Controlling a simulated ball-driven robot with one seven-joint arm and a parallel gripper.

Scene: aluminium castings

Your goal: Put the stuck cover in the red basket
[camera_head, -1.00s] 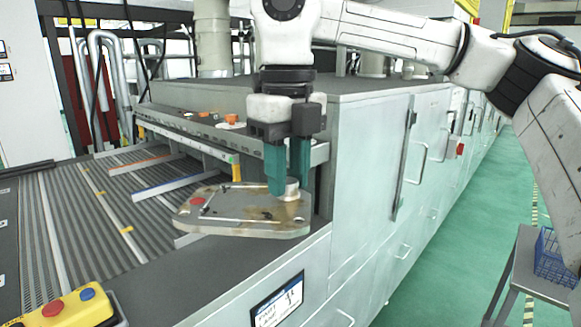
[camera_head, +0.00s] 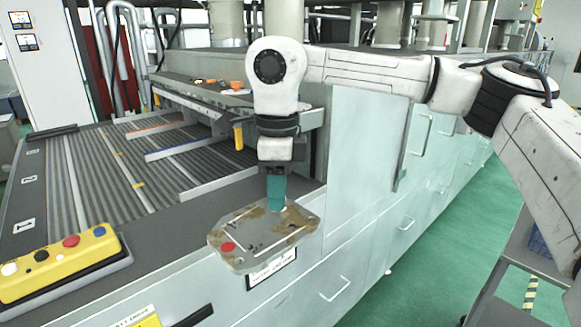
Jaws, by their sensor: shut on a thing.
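The cover is a flat, light grey metal plate (camera_head: 262,240) with brown stains and a red spot at its left end. My gripper (camera_head: 277,205), with teal fingers, points down and is shut on the cover near its far edge. The cover hangs roughly level at the front edge of the machine, partly hiding a white label on the panel. The fingertips' exact hold is hard to make out. No red basket shows in this view.
The ribbed conveyor bed (camera_head: 120,165) lies to the left. A yellow control box (camera_head: 60,262) with buttons stands at lower left. Pale cabinets (camera_head: 375,190) run to the right. A grey cart with a blue basket (camera_head: 538,245) is at the right edge, beside green floor.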

